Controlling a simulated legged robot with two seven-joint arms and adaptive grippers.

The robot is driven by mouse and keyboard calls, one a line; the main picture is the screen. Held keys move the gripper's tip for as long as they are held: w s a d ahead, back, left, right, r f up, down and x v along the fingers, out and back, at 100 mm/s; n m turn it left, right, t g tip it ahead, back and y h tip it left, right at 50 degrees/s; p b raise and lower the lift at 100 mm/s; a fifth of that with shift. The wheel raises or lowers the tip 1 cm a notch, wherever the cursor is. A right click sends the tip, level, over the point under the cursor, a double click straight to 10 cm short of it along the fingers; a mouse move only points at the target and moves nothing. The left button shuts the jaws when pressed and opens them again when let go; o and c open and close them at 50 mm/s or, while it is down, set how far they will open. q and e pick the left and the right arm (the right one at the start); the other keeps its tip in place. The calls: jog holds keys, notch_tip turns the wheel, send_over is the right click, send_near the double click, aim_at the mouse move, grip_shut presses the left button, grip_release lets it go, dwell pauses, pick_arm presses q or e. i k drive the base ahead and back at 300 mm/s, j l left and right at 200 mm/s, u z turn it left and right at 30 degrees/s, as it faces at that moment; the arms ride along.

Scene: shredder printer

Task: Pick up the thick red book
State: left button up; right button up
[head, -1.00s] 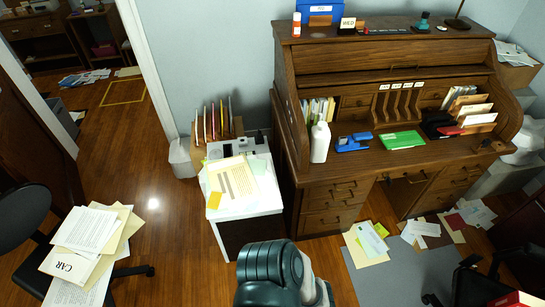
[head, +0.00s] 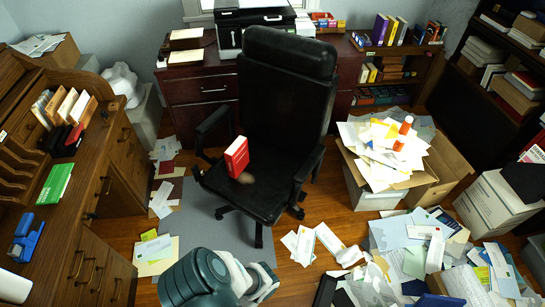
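A thick red book (head: 236,155) stands upright on the seat of a black office chair (head: 262,196) in the middle of the head view. It is at the left part of the seat, near the left armrest, with its red cover and pale page edges showing. Nothing holds it. A dark green and white part of my own arm shows at the bottom edge, well below the chair in the picture. I see no gripper fingers in the view.
A wooden roll-top desk (head: 75,200) stands at the left. A dark cabinet with a printer (head: 254,20) is behind the chair. At the right are an overfull paper box (head: 385,160) and a white carton (head: 497,205). Papers litter the floor around the chair.

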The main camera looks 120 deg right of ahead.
aim_at(237, 156)
jog(key=z, duration=3.6)
jog(key=i+l+z, duration=0.15)
jog(key=i+l, duration=0.5)
